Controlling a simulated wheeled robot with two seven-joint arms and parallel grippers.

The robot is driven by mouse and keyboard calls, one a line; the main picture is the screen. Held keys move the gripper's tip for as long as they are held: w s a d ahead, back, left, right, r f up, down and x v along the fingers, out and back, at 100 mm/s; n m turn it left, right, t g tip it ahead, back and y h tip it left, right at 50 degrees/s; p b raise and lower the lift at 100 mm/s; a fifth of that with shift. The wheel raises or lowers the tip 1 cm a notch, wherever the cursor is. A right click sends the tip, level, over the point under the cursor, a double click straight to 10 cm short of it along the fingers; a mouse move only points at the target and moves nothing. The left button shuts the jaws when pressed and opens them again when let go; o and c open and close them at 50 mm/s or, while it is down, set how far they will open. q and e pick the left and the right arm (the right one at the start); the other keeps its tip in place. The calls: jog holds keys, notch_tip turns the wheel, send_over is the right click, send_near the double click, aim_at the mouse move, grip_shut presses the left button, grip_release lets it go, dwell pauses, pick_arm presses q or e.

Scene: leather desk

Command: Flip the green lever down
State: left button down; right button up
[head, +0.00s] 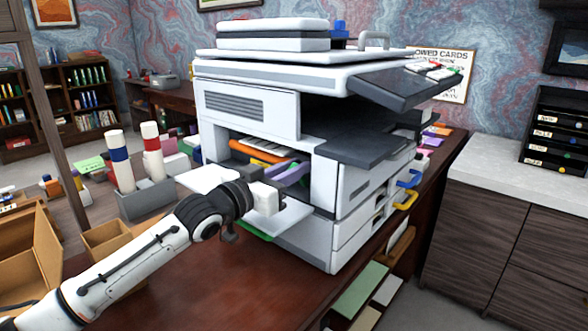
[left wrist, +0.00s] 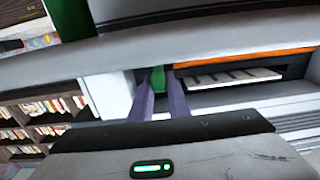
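The green lever (head: 279,167) is inside the open side of the white copier (head: 325,120), below an orange lever (head: 258,151). My left gripper (head: 290,174) reaches into this opening, its purple-grey fingers partly hidden by the copier's frame and my wrist. In the left wrist view, the green lever (left wrist: 158,77) sits between the two fingertips of my left gripper (left wrist: 160,88). The fingers are close together and appear shut on it, with no clear gap at either side. My right gripper is in neither view.
An open white flap (head: 285,215) juts out beneath the opening. A grey bin (head: 145,200) with rolled tubes and cardboard boxes (head: 30,255) stand left of the copier. The brown desk top (head: 205,285) is clear in front.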

pick_arm(q)
jog(key=shift+s+f+b, duration=0.1)
jog(key=shift+f+b, duration=0.25)
jog(key=shift+b, duration=0.15)
jog(key=shift+s+a+f+t+h+b, duration=0.15)
jog(key=shift+t+h+b, duration=0.15)
jog(key=shift+t+b, duration=0.3)
jog(key=shift+r, duration=0.25)
jog(key=c, duration=1.7)
grip_release()
jog(key=shift+a, duration=0.1)
jog(key=shift+s+a, duration=0.15)
jog(key=shift+s, duration=0.05)
jog(key=p+v, duration=0.4)
jog(key=v, duration=0.4)
jog(key=shift+s+a, duration=0.1)
jog(key=shift+s+a+f, duration=0.1)
jog(key=shift+s+a, duration=0.25)
jog(key=shift+s, duration=0.3)
